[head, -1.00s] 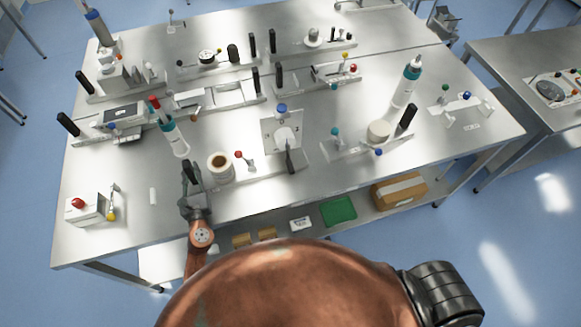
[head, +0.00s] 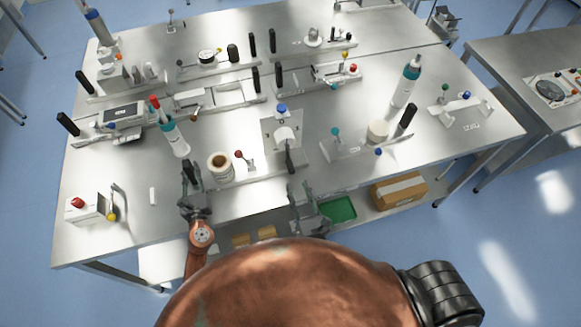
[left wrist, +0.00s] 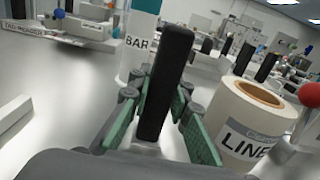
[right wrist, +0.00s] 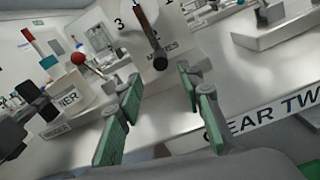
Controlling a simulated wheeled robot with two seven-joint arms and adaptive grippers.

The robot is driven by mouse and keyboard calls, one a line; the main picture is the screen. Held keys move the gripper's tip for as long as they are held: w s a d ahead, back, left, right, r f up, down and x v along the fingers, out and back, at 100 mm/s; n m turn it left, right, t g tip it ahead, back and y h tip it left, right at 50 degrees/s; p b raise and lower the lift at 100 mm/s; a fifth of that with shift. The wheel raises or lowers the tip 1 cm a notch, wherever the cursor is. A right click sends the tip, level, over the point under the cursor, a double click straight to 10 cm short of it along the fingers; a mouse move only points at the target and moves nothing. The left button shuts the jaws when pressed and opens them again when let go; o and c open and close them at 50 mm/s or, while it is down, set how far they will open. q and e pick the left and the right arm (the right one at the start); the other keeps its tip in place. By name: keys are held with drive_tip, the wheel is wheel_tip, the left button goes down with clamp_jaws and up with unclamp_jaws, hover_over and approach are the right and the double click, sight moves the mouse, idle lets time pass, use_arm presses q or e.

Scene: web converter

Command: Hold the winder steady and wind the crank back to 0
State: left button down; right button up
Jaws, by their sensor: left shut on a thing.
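The winder carries a white roll (head: 220,166) with a brown core; its label reads "LINE" in the left wrist view (left wrist: 250,125). My left gripper (head: 189,180) is shut on an upright black handle (left wrist: 165,82) left of the roll. A pale dial plate (head: 269,128) with numbers stands to the roll's right. The crank (right wrist: 150,35) crosses the dial in the right wrist view and ends in a dark grip; digit 3 shows beside it. My right gripper (right wrist: 158,95) is open and empty, short of the crank. In the head view it (head: 304,200) is at the table's front edge.
A red ball knob (head: 239,154) stands between roll and dial. A tall bottle (head: 172,135) is behind my left gripper. A box with a red button (head: 84,208) sits at the left. Another fixture with a pale roll (head: 378,131) is right of the dial.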

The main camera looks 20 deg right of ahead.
sight(292, 173)
drive_tip(key=w, duration=0.9)
drive_tip(key=shift+w, duration=0.4)
drive_tip(key=shift+c, duration=0.6)
clamp_jaws()
